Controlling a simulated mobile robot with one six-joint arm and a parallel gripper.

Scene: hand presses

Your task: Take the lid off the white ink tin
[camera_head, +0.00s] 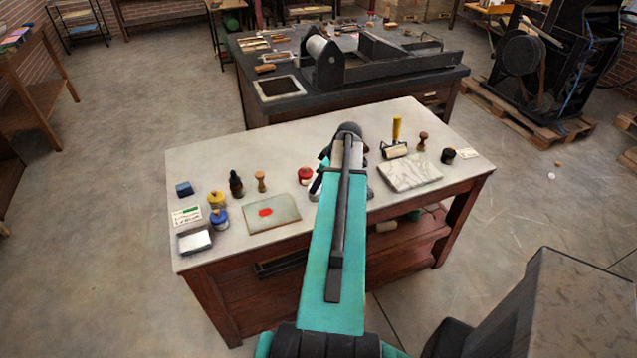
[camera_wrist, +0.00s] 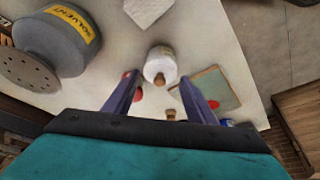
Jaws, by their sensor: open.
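A small white round tin (camera_wrist: 160,65), which looks like the white ink tin, stands on the pale tabletop in the wrist view. Its pale lid looks to be on, though the seam is hard to make out. My gripper (camera_wrist: 160,79) is open, with its two purple fingers on either side of the tin in the picture. I see no contact; the exact height gap is unclear. In the head view my teal arm hides the white tin and most of the gripper.
The grey solvent can (camera_wrist: 35,55) stands close at the left in the wrist view. The red tin (camera_head: 305,175), the green plate (camera_head: 271,213), a wooden-handled stamp (camera_head: 260,181), and the yellow (camera_head: 217,200) and blue (camera_head: 219,219) tins are left of my arm. A marble slab (camera_head: 410,173) lies right.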

